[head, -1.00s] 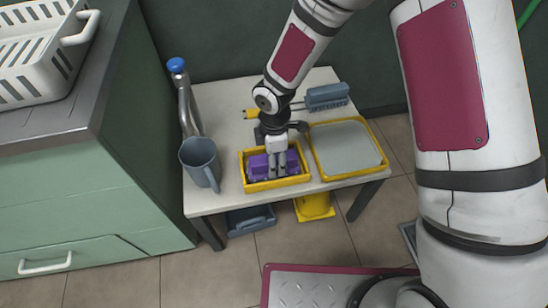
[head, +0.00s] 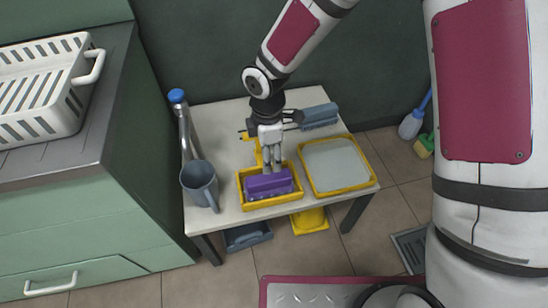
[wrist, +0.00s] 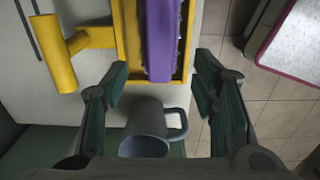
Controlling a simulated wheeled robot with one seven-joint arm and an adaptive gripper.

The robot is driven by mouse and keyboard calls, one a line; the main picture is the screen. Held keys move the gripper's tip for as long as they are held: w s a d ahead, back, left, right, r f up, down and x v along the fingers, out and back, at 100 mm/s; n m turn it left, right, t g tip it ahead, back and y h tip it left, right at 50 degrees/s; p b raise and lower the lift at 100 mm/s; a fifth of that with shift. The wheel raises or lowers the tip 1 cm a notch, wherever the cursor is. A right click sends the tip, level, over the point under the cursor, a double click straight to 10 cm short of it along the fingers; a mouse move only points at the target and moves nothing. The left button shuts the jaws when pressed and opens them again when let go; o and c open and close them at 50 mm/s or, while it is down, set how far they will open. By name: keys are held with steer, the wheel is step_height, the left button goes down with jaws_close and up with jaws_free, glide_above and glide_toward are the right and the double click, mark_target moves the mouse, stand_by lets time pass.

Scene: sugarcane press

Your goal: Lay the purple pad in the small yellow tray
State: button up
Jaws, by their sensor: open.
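The purple pad (head: 267,187) lies inside the small yellow tray (head: 268,205) at the table's front edge. In the wrist view the purple pad (wrist: 161,40) is long and narrow, within the walls of the yellow tray (wrist: 129,40). My gripper (head: 272,168) is just above and behind the pad in the head view. It also shows in the wrist view (wrist: 160,72), its fingers spread wide with nothing between them. The head view does not show clearly whether the fingertips touch the pad.
A grey-blue mug (head: 200,185) stands left of the tray, with a blue-topped metal piece (head: 188,120) behind it. A larger yellow-rimmed tray (head: 338,166) lies close on the right. A blue-grey brush (head: 319,116) lies at the back. A yellow T-shaped piece (wrist: 62,60) adjoins the small tray.

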steer(key=shift+r, duration=0.2)
steer(key=s+d+r+m+h, duration=0.1)
steer(key=s+d+r+m, duration=0.45)
steer(key=d+r, duration=0.4)
steer(key=s+d+r+m+h, duration=0.1)
steer(key=s+d+r+m, duration=0.3)
steer(key=d+r+m, duration=0.5)
steer(key=s+d+r+m+y, duration=0.1)
steer(key=s+r+m, duration=0.2)
steer(key=s, duration=0.7)
steer(key=s+d+r+m+y, duration=0.1)
steer(key=s+d+r+m, duration=0.1)
steer(key=s, duration=0.7)
step_height(320, 180, up, 3)
steer(key=shift+s+f+m, duration=0.2)
steer(key=shift+s+m, duration=0.15)
steer(key=shift+m, duration=0.5)
steer(key=shift+d, duration=0.1)
step_height(320, 180, up, 27)
steer(key=t+p, duration=0.4)
steer(key=p, duration=2.1)
steer(key=shift+d+r+p, duration=0.2)
steer(key=shift+d+p, duration=0.1)
steer(key=shift+p, duration=0.05)
